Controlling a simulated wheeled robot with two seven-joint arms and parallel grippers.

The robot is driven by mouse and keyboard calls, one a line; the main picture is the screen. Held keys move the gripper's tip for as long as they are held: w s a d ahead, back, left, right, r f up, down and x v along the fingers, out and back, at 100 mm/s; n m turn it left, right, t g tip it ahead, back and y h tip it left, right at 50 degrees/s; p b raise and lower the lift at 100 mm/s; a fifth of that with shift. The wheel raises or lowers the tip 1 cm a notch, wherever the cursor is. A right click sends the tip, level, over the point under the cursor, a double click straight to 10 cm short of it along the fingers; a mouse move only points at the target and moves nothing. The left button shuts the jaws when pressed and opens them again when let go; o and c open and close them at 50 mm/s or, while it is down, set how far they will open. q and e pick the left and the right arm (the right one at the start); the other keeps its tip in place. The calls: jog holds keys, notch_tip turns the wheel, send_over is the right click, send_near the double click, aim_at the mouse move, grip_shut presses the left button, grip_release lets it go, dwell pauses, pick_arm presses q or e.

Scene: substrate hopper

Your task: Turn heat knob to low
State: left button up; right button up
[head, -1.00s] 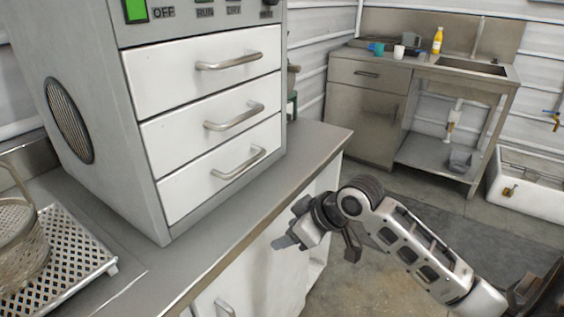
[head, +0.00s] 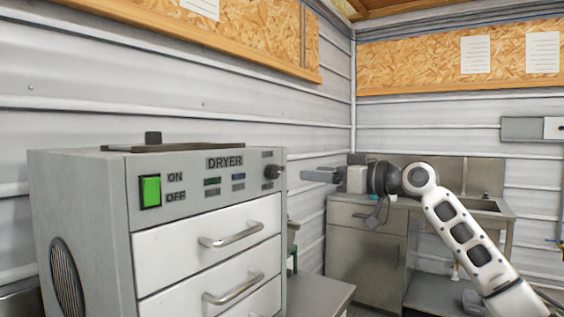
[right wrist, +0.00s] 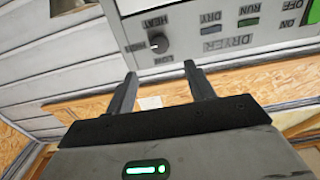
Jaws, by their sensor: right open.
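The dark round heat knob (head: 272,171) is at the right end of the dryer's front panel (head: 215,188). It also shows in the right wrist view (right wrist: 159,43), where the panel appears upside down, with HEAT, LOW and HIGH lettering around the knob. I cannot tell for sure which mark it points at. My right gripper (head: 304,175) is level with the knob, just right of it in the head view. In the right wrist view its two fingers (right wrist: 159,70) are apart and empty, with the knob ahead between their lines, not touched. My left gripper is not in view.
A green switch (head: 150,191) with ON and OFF labels is at the panel's left. White drawers with bar handles (head: 232,236) project below the panel. A metal sink counter (head: 365,225) stands behind my right arm. Open air lies right of the dryer.

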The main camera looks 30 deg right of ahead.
aim_at(277, 171)
jog(key=p+x, duration=0.3)
jog(key=x, duration=0.7)
jog(key=shift+s, duration=0.1)
jog(key=shift+c, duration=0.3)
jog(key=c, duration=0.9)
